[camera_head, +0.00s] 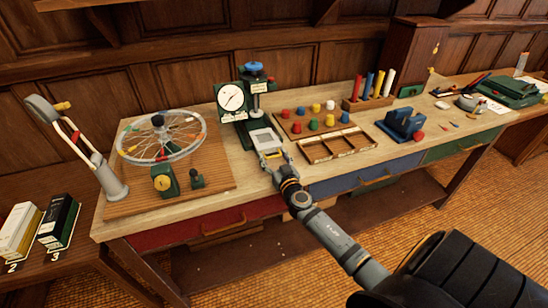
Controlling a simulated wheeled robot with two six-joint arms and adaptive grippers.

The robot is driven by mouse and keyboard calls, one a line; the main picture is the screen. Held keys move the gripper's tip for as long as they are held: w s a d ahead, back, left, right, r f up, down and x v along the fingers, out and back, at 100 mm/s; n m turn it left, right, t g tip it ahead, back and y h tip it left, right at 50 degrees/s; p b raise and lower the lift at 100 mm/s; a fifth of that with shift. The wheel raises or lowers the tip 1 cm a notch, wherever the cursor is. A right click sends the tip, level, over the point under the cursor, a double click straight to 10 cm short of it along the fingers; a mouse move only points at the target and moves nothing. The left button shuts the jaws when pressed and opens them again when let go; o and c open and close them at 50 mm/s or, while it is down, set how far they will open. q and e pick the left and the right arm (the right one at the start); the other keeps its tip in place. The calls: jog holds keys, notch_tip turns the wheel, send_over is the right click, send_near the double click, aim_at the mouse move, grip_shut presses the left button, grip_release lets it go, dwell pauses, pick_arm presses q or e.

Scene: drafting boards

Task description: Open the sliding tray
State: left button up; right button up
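My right gripper (275,158) comes in from the lower right and is at the front edge of a pale, square-framed tray (265,137). The tray sits low at the front of a green instrument (237,117) with a round white dial. The gripper's two fingers look spread apart. A small yellowish part lies between or just before the fingertips; I cannot tell whether they touch it. My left gripper is not in view.
A wooden compartment box (337,146) and a board of coloured knobs (311,121) stand close right of the gripper. A spoked wheel (163,138) on a wooden board is at the left. Red (205,225) and blue (366,176) drawers are below the bench top.

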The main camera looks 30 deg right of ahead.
jog(key=c, duration=0.7)
jog(key=shift+b+v, duration=0.7)
jog(key=shift+v, duration=0.5)
jog(key=shift+s, duration=0.35)
jog(key=shift+w, duration=0.1)
jog(key=o, duration=1.5)
jog(key=shift+d, duration=0.1)
jog(key=v, duration=1.2)
